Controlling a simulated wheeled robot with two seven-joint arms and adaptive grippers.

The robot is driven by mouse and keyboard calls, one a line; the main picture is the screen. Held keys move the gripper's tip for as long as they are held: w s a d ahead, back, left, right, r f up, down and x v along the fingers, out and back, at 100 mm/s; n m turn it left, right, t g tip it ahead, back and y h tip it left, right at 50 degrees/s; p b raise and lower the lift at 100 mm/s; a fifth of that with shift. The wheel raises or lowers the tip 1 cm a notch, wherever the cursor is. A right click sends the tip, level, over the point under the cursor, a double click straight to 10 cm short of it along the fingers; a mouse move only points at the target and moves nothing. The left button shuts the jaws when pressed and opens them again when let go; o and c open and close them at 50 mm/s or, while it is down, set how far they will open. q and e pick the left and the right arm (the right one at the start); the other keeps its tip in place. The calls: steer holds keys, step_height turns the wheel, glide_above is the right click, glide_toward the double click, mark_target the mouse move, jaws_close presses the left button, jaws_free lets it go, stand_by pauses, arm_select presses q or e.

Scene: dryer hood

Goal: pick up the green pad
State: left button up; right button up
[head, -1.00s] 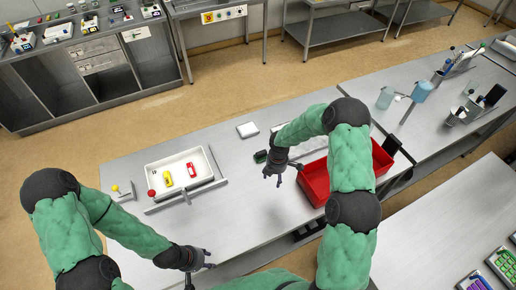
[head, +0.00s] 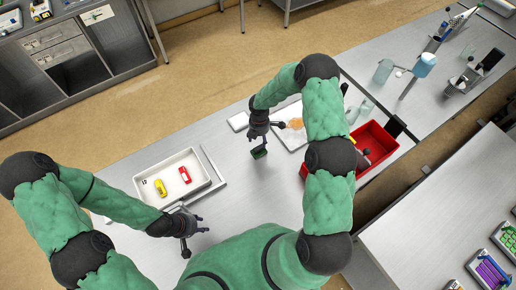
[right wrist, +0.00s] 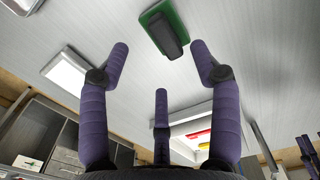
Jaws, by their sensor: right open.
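The green pad (head: 260,153) lies on the steel table, with a dark grip on top. In the right wrist view the green pad (right wrist: 150,15) and its dark grip show ahead of the fingertips. My right gripper (head: 264,136) is open and empty, right beside the pad in the head view. In the right wrist view its fingers (right wrist: 159,58) are spread, and the pad lies beyond them, not between them. My left gripper (head: 196,236) looks open and empty, near the table's front edge, away from the pad.
A white tray (head: 150,170) with a yellow and a red toy car stands to the left. A red bin (head: 375,133) stands to the right. A white board (head: 284,113) with something orange on it and a small white block (head: 238,121) lie behind the pad.

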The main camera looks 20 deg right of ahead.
mark_target(258, 147)
steer(key=shift+w+f, duration=0.2)
steer(key=shift+f, duration=0.95)
steer(key=shift+s+f, duration=0.15)
steer(key=shift+f, duration=0.05)
steer(key=f, duration=0.1)
steer(key=f+p, duration=0.1)
steer(key=f, duration=0.1)
steer(key=shift+s+a+f+p, duration=0.1)
steer(key=shift+a+f+p, duration=0.2)
steer(key=shift+f, duration=0.55)
steer(key=c, duration=1.2)
